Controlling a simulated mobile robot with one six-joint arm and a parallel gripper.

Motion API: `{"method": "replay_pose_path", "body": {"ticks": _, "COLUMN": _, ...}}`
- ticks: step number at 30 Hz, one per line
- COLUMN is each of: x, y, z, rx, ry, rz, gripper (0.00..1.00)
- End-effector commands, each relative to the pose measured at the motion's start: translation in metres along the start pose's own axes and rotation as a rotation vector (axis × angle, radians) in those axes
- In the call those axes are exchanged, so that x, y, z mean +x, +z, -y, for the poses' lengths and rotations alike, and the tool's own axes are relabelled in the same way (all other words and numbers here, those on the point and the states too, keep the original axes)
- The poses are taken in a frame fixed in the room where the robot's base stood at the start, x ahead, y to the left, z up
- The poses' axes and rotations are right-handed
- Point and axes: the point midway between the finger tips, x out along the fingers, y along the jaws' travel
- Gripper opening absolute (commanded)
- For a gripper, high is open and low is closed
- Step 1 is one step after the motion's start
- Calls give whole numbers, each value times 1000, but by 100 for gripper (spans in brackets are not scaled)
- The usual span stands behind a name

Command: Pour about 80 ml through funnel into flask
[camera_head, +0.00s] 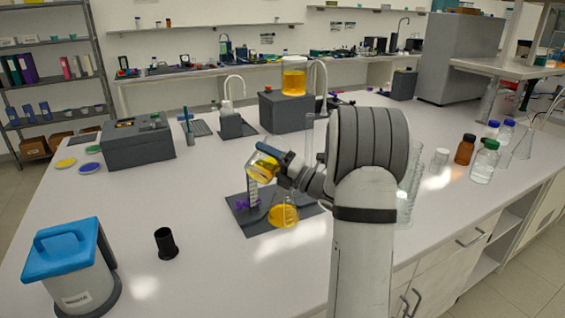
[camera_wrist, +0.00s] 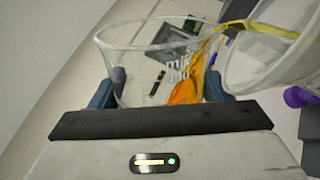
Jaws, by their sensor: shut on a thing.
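My gripper (camera_head: 280,165) is shut on a clear beaker (camera_head: 263,167) of yellow liquid and holds it tilted above the dark stand base. In the wrist view the beaker (camera_wrist: 130,62) sits between the fingers, with orange-yellow liquid inside. A yellow streak runs from its lip over the rim of a clear conical vessel, apparently the funnel (camera_wrist: 285,65), at the right. The flask (camera_head: 283,215) stands upright on the dark base below the beaker and holds yellow liquid. The funnel is hard to make out in the head view.
A purple clamp (camera_head: 241,203) is beside the flask. A yellow-filled jar (camera_head: 294,82) stands on a grey box behind. Bottles (camera_head: 484,162) and glassware stand at the right. A blue-lidded container (camera_head: 62,262) and black cup (camera_head: 166,243) are front left. The left-centre bench is clear.

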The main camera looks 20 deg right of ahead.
Motion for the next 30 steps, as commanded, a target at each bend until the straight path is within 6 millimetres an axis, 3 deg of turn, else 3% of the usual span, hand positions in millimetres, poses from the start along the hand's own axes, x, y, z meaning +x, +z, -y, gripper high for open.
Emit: {"method": "replay_pose_path", "body": {"ticks": 30, "x": 1, "y": 2, "z": -3, "rx": 39, "ry": 1, "rz": 12, "gripper": 39}}
